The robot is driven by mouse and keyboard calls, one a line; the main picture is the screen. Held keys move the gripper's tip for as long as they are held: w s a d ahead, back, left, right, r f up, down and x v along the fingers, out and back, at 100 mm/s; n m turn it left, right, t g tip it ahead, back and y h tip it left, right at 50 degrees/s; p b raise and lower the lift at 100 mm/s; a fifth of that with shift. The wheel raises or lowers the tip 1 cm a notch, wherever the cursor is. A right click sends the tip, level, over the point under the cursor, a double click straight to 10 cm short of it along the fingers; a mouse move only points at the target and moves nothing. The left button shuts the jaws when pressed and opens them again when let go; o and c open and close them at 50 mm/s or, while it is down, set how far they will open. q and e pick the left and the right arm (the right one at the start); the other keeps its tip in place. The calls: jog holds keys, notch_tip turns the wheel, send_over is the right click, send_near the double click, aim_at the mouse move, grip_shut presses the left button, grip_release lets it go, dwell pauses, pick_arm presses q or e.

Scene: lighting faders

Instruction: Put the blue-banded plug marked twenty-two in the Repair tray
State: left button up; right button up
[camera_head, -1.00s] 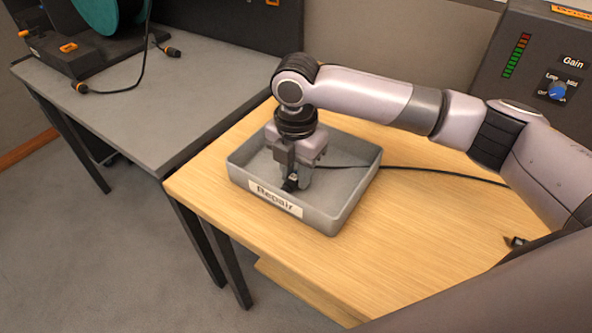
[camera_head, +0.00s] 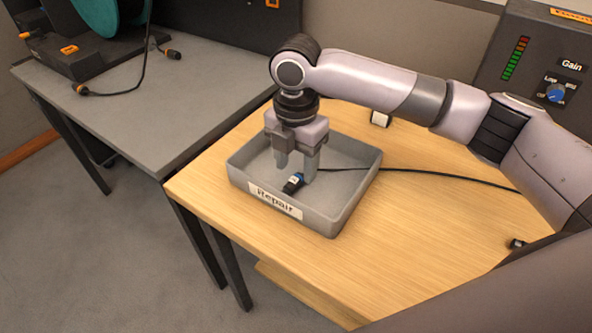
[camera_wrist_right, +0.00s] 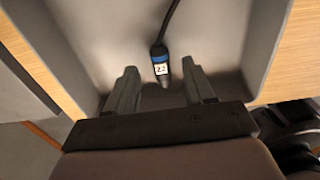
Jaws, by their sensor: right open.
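The blue-banded plug (camera_head: 293,183) lies in the grey Repair tray (camera_head: 341,215), near the wall with the "Repair" label. In the right wrist view the plug (camera_wrist_right: 160,66) shows a blue band and a white tag reading 22. Its black cable runs up out of the tray. My right gripper (camera_head: 296,172) is open just above the plug, inside the tray's outline. In the right wrist view its two fingers (camera_wrist_right: 160,88) stand apart on either side of the plug's end, with nothing between them gripped. My left gripper is not in view.
The cable (camera_head: 430,171) crosses the wooden table (camera_head: 415,240) to the right. Another dark plug end (camera_head: 516,243) lies near my arm. A small white-faced block (camera_head: 380,119) stands behind the tray. A grey table (camera_head: 150,110) at left holds orange-ended cables. A Gain panel (camera_head: 540,75) stands at back right.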

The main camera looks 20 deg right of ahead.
aim_at(296, 177)
notch_tip(296, 177, up, 9)
jog(key=shift+p, duration=0.35)
dwell(0.3)
